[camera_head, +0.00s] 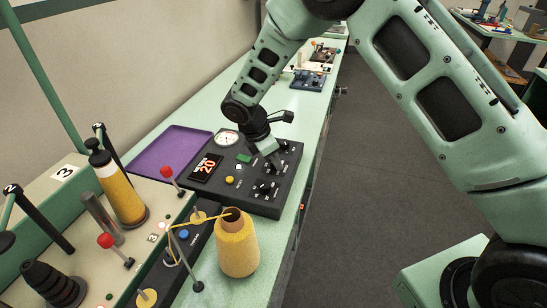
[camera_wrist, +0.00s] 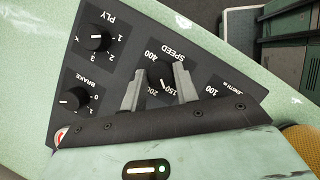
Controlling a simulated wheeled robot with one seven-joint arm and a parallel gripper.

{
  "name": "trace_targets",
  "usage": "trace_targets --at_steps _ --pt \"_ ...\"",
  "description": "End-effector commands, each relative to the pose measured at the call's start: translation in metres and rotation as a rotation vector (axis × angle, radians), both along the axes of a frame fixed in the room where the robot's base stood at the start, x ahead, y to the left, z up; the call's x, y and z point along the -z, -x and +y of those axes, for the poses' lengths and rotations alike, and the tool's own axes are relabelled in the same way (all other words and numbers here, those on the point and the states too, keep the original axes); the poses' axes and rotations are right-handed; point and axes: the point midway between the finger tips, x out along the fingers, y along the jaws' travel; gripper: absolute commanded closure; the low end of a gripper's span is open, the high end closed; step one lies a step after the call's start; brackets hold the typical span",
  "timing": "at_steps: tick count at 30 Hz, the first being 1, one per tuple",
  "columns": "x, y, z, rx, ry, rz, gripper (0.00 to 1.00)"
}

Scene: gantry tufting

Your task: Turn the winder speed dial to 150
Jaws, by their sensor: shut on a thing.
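The winder control panel (camera_head: 235,192) is a dark box on the pale green bench. Its speed dial (camera_wrist: 160,71), a black knob marked SPEED, sits between my gripper's (camera_wrist: 158,84) two grey fingers, which are shut on it. Numbers such as 400, 200 and 150 ring the dial; a short white mark on the lower side of the knob points close to the 150, though the fingers partly cover the scale. In the head view, my gripper reaches down onto the panel's far right part, and its tips are hard to make out.
The ply dial (camera_wrist: 96,39) and brake dial (camera_wrist: 73,98) lie beside the speed dial. The panel also carries a red display (camera_head: 206,168) and a round gauge (camera_head: 227,138). A purple tray (camera_head: 168,150) lies left; a yellow yarn cone (camera_head: 237,250) stands in front.

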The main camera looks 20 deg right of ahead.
Motion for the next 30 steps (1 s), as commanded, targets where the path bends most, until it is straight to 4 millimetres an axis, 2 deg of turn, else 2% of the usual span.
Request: trace_targets --at_steps 12,28,29,30 --pt "-0.0002 0.0008 0.0 -0.18 0.0 -0.001 0.93" --pt "-0.0001 0.0006 0.0001 -0.203 0.0 -0.001 0.93" --pt "-0.0001 0.0007 0.0001 -0.203 0.0 -0.001 0.65" --pt "-0.0001 0.0007 0.0001 -0.203 -0.001 -0.001 0.54"
